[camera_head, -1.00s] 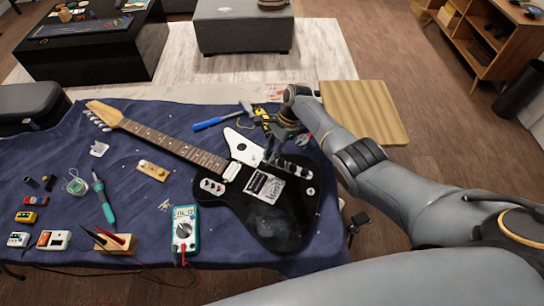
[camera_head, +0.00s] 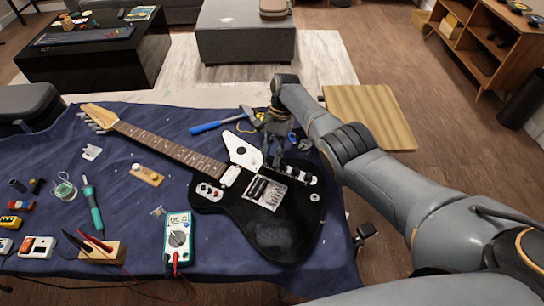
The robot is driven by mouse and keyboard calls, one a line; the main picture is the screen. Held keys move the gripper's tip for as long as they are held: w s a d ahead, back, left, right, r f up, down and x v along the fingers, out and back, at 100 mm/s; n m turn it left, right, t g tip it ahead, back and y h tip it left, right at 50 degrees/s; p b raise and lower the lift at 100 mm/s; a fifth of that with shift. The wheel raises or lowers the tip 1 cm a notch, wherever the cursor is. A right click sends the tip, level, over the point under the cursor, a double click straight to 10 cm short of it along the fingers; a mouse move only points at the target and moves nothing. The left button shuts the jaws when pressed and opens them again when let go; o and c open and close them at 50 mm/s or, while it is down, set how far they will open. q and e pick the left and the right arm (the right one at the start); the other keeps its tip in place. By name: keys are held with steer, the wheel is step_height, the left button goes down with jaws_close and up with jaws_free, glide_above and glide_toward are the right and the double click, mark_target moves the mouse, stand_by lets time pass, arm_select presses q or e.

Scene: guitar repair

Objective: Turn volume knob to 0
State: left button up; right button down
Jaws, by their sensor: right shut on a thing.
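The black electric guitar (camera_head: 288,232) lies face up on the blue cloth, its neck pointing to the upper left. A row of control knobs (camera_head: 303,176) sits on its upper right edge, beside the bridge. My right gripper (camera_head: 273,163) reaches down from above to the left end of that row. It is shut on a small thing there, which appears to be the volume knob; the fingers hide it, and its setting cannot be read. My left gripper is not in view.
A multimeter (camera_head: 178,240) lies left of the guitar body. A blue-handled hammer (camera_head: 208,127) and other tools lie behind the guitar, close to my right wrist. A wooden block with probes (camera_head: 102,251) and small pedals are at the left. A wooden stool (camera_head: 375,112) stands behind my arm.

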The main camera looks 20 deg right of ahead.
stand_by(0.3)
steer(key=c, duration=1.2)
jaws_free()
steer(key=shift+r, duration=0.1)
steer(key=shift+v, duration=3.85)
